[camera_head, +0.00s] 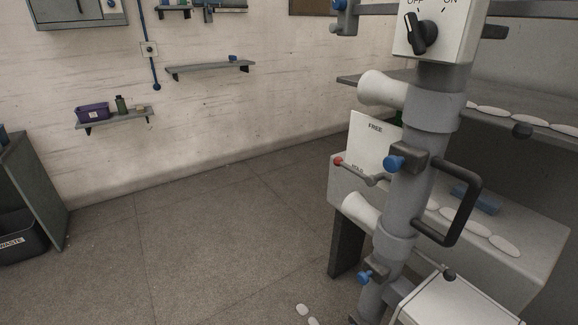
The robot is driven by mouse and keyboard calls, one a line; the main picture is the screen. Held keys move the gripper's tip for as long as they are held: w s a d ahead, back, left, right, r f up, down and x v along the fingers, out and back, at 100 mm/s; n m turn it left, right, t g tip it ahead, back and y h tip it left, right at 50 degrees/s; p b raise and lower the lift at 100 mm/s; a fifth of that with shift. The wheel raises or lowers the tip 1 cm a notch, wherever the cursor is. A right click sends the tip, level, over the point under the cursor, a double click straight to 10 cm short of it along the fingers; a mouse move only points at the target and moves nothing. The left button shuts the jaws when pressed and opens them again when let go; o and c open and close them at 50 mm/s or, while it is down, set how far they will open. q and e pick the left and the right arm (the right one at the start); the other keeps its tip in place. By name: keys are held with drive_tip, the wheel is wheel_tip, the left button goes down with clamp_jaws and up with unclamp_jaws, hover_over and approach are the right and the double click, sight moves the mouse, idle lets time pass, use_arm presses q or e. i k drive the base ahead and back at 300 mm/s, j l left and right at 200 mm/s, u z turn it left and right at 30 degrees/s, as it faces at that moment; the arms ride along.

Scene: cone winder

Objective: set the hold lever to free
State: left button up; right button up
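The hold lever (360,172) is a thin grey arm with a red knob (338,161) at its left end. It sits low at the right of the head view, in front of a white plate (366,142). The plate reads FREE near its top, and a second word lower down is partly covered by the lever. The lever points left, at the level of that lower word and below FREE. Its right end runs toward the thick grey post (415,185). Neither of my grippers is in view.
The post carries a black handle (468,205), blue knobs (394,163) and an OFF/ON dial box (437,30). White cones (382,88) stick out to its left. A white box (455,298) stands at lower right. The floor at left and centre is clear, with a waste bin (22,228) at far left.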

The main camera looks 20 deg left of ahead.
sight(371, 181)
drive_tip(key=u, duration=0.2)
drive_tip(key=i+j+z, duration=0.5)
drive_tip(key=z, duration=0.2)
drive_tip(key=i+j+z, duration=0.15)
drive_tip(key=j+z, duration=0.2)
drive_tip(key=i+j+z, duration=0.15)
drive_tip(key=j+z, duration=0.6)
drive_tip(key=j, duration=0.2)
drive_tip(key=j+z, duration=0.35)
drive_tip(key=i+j, duration=0.05)
drive_tip(key=j, duration=0.05)
